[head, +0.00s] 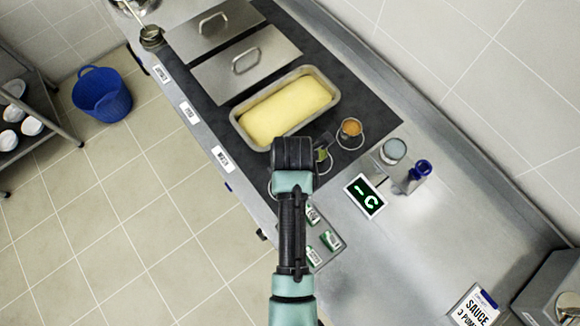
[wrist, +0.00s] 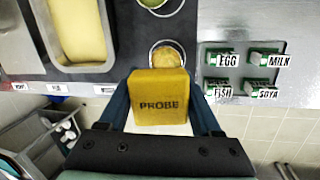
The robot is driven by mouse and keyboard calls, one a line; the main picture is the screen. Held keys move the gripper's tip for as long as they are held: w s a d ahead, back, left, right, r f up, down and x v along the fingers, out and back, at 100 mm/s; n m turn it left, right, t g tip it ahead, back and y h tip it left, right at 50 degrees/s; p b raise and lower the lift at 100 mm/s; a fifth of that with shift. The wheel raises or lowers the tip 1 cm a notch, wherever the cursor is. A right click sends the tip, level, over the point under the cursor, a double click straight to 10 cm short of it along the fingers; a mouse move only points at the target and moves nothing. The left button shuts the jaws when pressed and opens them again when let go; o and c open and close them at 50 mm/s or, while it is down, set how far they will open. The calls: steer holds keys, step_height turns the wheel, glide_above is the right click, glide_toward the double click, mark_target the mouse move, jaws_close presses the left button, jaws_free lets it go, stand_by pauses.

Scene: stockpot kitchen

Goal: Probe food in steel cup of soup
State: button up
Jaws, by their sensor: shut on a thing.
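My gripper (wrist: 165,105) is shut on a yellow block marked PROBE (wrist: 158,88). In the wrist view, a round steel cup with yellow-brown food (wrist: 166,55) shows just beyond the block, which hides its near part. A cup with green contents (wrist: 155,3) is cut off at the top edge. In the head view, my gripper (head: 293,150) is over the counter beside the green cup (head: 323,155), which it partly covers. A steel cup with orange contents (head: 350,129) stands farther back. I cannot tell which cup holds the soup. The probe's tip is hidden.
A pan of yellow food (head: 285,108) and lidded pans (head: 245,66) lie left of the cups. A display reading "-C" (head: 365,197), a round container (head: 393,151) and a blue-topped bottle (head: 418,172) stand right. Green allergen tags (wrist: 222,58) sit on a steel plate near the front edge.

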steer(key=shift+s+b+x, duration=0.25)
steer(key=shift+b+x, duration=0.7)
steer(key=shift+x, duration=0.25)
steer(key=shift+s+b+x, duration=0.3)
steer(key=shift+b+x, duration=0.6)
steer(key=shift+x, duration=0.25)
steer(key=shift+s+b+x, duration=0.25)
steer(key=shift+b+x, duration=0.7)
steer(key=shift+x, duration=0.25)
steer(key=shift+f, duration=0.2)
steer(key=shift+d+r, duration=0.1)
steer(key=shift+r, duration=0.05)
stand_by(2.2)
steer(key=p+v, duration=0.3)
steer(key=w+p+v, duration=0.1)
steer(key=p+v, duration=0.1)
steer(key=p, duration=0.1)
steer(key=w+p+v, duration=0.1)
steer(key=p+v, duration=0.2)
steer(key=shift+s+r, duration=0.1)
steer(key=shift+r, duration=0.4)
steer(key=shift+f, duration=0.1)
